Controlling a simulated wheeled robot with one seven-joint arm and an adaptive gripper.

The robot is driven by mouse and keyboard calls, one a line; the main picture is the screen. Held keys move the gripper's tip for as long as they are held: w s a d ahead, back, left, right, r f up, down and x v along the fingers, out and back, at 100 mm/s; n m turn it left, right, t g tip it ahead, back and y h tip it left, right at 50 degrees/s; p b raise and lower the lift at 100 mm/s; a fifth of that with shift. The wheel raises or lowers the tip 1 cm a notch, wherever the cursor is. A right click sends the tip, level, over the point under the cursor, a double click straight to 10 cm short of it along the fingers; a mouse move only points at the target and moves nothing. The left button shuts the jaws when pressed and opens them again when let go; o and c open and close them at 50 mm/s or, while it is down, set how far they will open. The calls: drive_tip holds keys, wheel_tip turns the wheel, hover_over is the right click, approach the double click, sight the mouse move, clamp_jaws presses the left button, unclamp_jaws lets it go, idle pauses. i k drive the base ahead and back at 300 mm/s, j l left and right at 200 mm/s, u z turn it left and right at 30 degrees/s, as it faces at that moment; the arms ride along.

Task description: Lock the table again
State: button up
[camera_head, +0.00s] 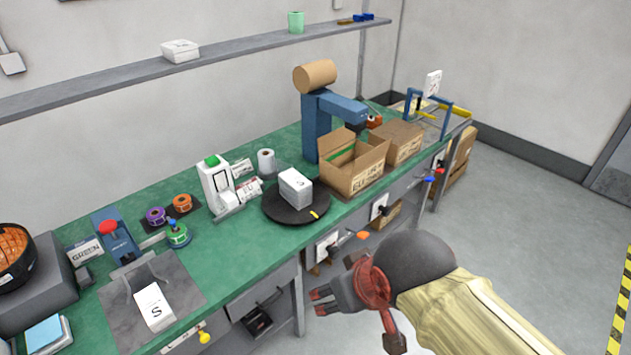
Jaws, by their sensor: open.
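The green-topped bench (240,262) runs from the lower left to the upper right. My gripper (315,302) is open and empty in front of the bench, below and apart from the turntable.
A yellow knob (204,337) sticks out at the lower left, blue (428,179) and red (440,171) knobs at the right. The grey floor (500,225) on the right is clear.

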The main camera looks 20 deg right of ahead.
sight(362, 235)
drive_tip(key=i+l, duration=0.65)
drive_tip(key=l, duration=0.2)
